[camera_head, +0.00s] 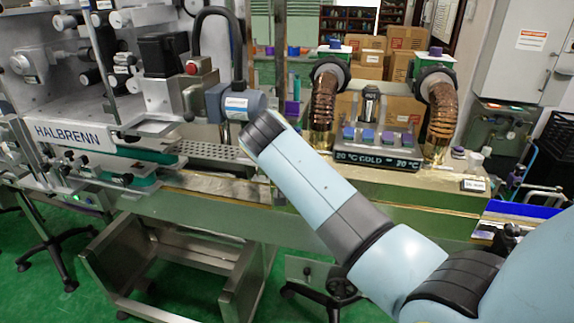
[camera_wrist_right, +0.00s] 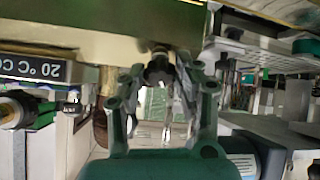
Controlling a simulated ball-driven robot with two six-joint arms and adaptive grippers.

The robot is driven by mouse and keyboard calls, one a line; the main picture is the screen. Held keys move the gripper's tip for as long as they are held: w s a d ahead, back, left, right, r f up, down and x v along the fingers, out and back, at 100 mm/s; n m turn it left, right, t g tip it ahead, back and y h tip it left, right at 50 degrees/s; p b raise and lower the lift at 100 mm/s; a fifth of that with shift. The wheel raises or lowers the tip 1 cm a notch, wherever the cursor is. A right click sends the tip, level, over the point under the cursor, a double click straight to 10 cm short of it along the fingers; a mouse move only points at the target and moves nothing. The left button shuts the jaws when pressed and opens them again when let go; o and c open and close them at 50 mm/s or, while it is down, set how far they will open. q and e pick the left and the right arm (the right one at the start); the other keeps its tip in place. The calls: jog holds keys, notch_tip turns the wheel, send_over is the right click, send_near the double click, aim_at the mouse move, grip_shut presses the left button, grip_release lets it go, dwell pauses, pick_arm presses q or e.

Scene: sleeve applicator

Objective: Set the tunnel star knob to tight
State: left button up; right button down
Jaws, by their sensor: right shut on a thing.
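The dark star knob (camera_wrist_right: 160,68) shows in the right wrist view, under the edge of a pale olive metal beam. My right gripper (camera_wrist_right: 160,82) has its green-grey fingers on both sides of it and is shut on it. The tunnel's display panel (camera_head: 376,160) reads 20 °C COLD 20 °C in the head view, and part of it shows at the left of the wrist view. My right forearm crosses the head view, and the right gripper and this knob cannot be made out there. I cannot read the knob's setting. My left gripper is in neither view.
The labelling machine (camera_head: 80,135) marked HALBRENN stands at the left. The conveyor's olive side beam (camera_head: 200,208) runs across the middle. Two copper-coloured ducts (camera_head: 322,105) flank the display. Cardboard boxes (camera_head: 405,38) are stacked behind. Green floor shows below the beam.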

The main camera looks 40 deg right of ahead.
jog(key=m+g+h+b, duration=0.1)
jog(key=m+b, duration=0.3)
jog(key=m, duration=0.2)
jog(key=shift+a+f, duration=0.1)
dwell(0.5)
jog(key=c, duration=1)
grip_release()
jog(key=shift+w, duration=0.1)
jog(key=shift+o, duration=0.2)
notch_tip(320, 180, up, 10)
